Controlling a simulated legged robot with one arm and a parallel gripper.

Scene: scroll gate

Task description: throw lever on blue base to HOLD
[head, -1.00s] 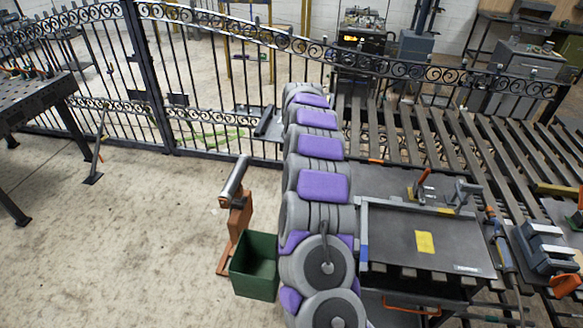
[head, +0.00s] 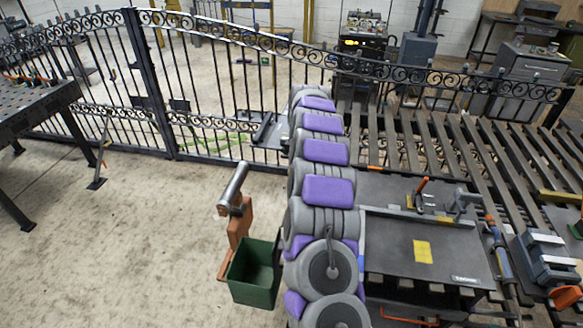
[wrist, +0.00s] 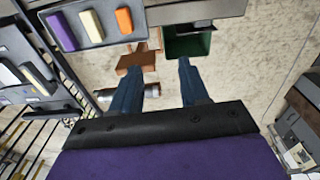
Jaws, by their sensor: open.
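I cannot make out a lever on a blue base in either view. A small clamp with an orange-red handle (head: 421,190) stands on the dark bench, but no blue base shows under it. In the wrist view my gripper (wrist: 160,92) has its two blue fingers well apart with nothing between them. The fingers point toward a brown stand (wrist: 137,60) and a green bin (wrist: 188,42). In the head view my grey and purple arm reaches away up the middle and hides part of the bench.
The dark bench (head: 385,225) with a yellow label lies right of my arm. The green bin (head: 256,270) and a stand with a metal cylinder (head: 233,188) are left of it. A tray with coloured blocks (wrist: 93,22) shows in the wrist view. A scrolled iron gate (head: 215,85) crosses behind.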

